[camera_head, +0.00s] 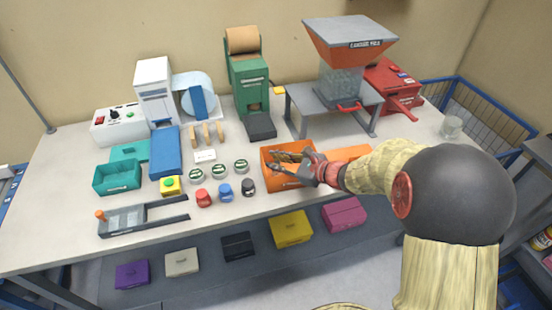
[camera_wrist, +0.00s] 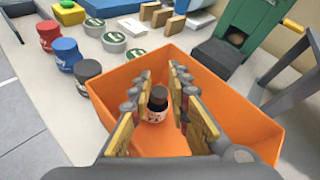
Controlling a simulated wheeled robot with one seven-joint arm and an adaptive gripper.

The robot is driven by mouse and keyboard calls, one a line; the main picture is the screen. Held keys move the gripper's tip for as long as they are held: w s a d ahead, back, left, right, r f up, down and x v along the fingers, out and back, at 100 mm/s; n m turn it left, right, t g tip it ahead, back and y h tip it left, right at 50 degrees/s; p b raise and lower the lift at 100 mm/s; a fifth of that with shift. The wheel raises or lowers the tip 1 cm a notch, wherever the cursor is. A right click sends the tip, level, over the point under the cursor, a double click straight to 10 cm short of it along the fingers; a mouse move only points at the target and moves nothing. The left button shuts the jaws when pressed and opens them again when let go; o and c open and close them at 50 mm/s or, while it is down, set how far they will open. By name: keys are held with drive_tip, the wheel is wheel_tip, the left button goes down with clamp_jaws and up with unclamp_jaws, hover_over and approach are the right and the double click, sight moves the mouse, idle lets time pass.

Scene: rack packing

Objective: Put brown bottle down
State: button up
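The brown bottle (camera_wrist: 157,104), with a dark cap and a pale label, stands upright inside the orange bin (camera_wrist: 240,120). My gripper (camera_wrist: 161,76) reaches into the bin from above. Its fingers are apart, one on each side of the bottle, with no clear contact. In the head view, my gripper (camera_head: 276,163) is over the orange bin (camera_head: 285,181) at the front of the bench, with its fingers spread. The bottle is hidden there by the bin and gripper.
Red (camera_head: 203,198), blue (camera_head: 225,192) and black (camera_head: 248,187) jars stand just left of the bin, with green-lidded tins (camera_head: 218,172) behind. A dark scale-like block (camera_head: 261,127) and a grey stand (camera_head: 318,97) are behind the bin. Another orange piece (camera_head: 346,153) is to its right.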

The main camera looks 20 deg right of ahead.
drive_tip(key=p+v, duration=0.3)
drive_tip(key=v, duration=0.9)
drive_tip(key=s+a+r+n+g+h, duration=0.1)
drive_tip(key=s+a+r+n+g, duration=0.25)
drive_tip(key=s+a+n, duration=0.3)
drive_tip(key=s+a+r+n+g, duration=0.35)
drive_tip(key=s+a+n, duration=0.25)
drive_tip(key=n, duration=0.2)
drive_tip(key=s+d+r+n+t+h, duration=0.1)
drive_tip(key=s+d+r+n+h, duration=0.4)
drive_tip(key=n, duration=0.6)
drive_tip(key=s+d+h, duration=0.1)
drive_tip(key=s+h, duration=0.1)
drive_tip(key=s, duration=0.1)
drive_tip(key=shift+r+t, duration=0.3)
drive_tip(key=shift+r, duration=0.1)
drive_tip(key=c, duration=0.3)
